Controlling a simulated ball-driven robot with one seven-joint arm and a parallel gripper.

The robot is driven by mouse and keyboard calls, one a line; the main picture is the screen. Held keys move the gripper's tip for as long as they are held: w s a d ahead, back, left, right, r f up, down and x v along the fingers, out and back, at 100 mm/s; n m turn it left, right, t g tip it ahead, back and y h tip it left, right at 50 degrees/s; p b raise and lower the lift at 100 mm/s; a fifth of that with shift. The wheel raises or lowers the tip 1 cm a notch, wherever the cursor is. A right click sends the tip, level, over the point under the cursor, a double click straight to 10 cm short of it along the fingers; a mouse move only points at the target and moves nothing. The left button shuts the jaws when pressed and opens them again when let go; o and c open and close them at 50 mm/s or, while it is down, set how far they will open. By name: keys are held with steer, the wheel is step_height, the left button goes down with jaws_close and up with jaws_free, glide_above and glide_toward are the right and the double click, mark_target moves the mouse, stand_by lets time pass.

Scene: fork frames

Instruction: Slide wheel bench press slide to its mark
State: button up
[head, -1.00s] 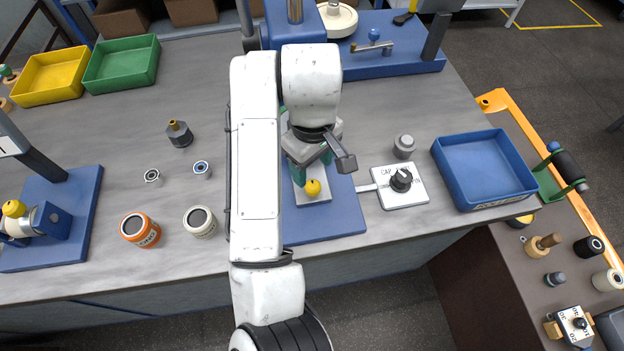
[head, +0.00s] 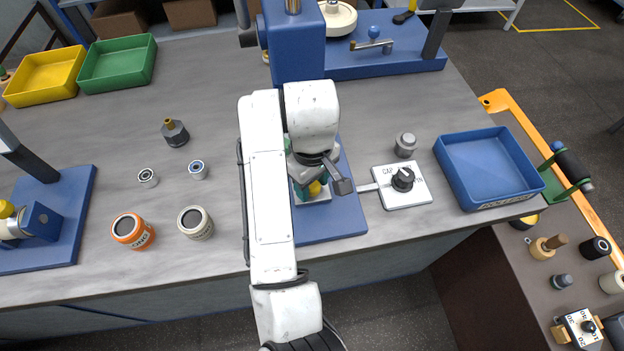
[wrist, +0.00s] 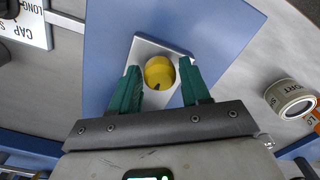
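The wheel bench press has a blue body (head: 297,45) and a blue base (head: 330,228). On the base lies a pale slide plate (wrist: 148,47) with a round yellow knob (head: 315,188). In the wrist view the knob (wrist: 159,72) sits between the two green fingers of my gripper (wrist: 160,75). The fingers look apart, with narrow gaps beside the knob, so my gripper is open around it. In the head view my gripper (head: 308,186) is low over the slide and hides part of it. I cannot make out a mark for the slide.
A white plate with a black knob (head: 402,180) and a grey cylinder (head: 405,145) stand right of the base. A blue tray (head: 490,165) is farther right. Orange (head: 133,231) and cream (head: 196,222) cans stand left of my arm.

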jaws_close()
steer(key=shift+r, duration=0.1)
steer(key=shift+w+r+p, duration=0.15)
steer(key=shift+w+p, duration=0.3)
steer(key=shift+p, duration=0.2)
steer(key=shift+w+a, duration=0.2)
steer(key=shift+o, duration=1.6)
jaws_free()
steer(key=shift+f, duration=0.2)
step_height(320, 180, up, 11)
steer(key=p, duration=0.4)
steer(key=shift+f, duration=0.15)
